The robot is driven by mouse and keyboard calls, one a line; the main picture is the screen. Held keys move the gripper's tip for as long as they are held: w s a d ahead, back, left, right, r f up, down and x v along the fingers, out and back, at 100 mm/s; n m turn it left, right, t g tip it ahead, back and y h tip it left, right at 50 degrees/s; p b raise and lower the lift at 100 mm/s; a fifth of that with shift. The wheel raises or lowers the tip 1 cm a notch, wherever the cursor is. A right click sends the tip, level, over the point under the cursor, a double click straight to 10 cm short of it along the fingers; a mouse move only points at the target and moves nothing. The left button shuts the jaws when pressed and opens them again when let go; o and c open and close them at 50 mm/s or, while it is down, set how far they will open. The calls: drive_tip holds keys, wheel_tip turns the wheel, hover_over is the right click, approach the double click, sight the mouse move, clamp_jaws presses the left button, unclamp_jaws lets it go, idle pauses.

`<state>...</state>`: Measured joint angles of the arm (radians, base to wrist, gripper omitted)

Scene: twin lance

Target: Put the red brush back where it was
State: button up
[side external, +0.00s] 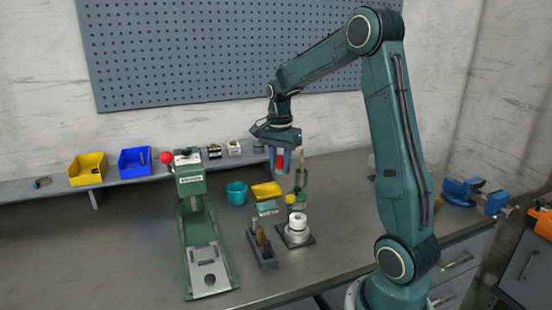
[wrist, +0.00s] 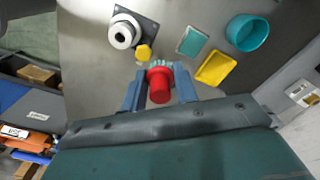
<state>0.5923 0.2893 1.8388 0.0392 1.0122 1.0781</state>
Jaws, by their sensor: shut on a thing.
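My gripper (side external: 279,161) hangs above the bench in the side external view, between the shelf at the back and the white ring part. In the wrist view my gripper (wrist: 160,80) has its two blue fingers shut on the red brush (wrist: 159,86), one on each side. The brush shows its round red end toward the camera, with pale teal bristles beyond it. In the side external view only a bit of the red brush (side external: 280,161) shows between the fingers. The brush appears held clear of the bench. Its former place cannot be told from these frames.
A teal cup (side external: 237,193), a yellow tray (side external: 267,190) and a teal block (side external: 267,208) stand below. A white ring part (side external: 298,221), a dark tool holder (side external: 262,252) and a green press (side external: 196,220) are nearer the front. Bare bench lies around them.

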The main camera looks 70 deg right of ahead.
drive_tip(key=w+a+r+n, duration=0.2)
drive_tip(key=w+a, duration=0.1)
drive_tip(key=w, duration=0.9)
hover_over(242, 219)
wheel_tip(242, 219, down, 16)
drive_tip(key=shift+r, duration=0.25)
drive_tip(key=shift+f, duration=2.15)
drive_tip(key=shift+f, duration=0.15)
drive_tip(key=o, duration=0.9)
drive_tip(key=shift+o, duration=0.2)
wheel_tip(242, 219, up, 12)
drive_tip(key=shift+a+r, duration=0.2)
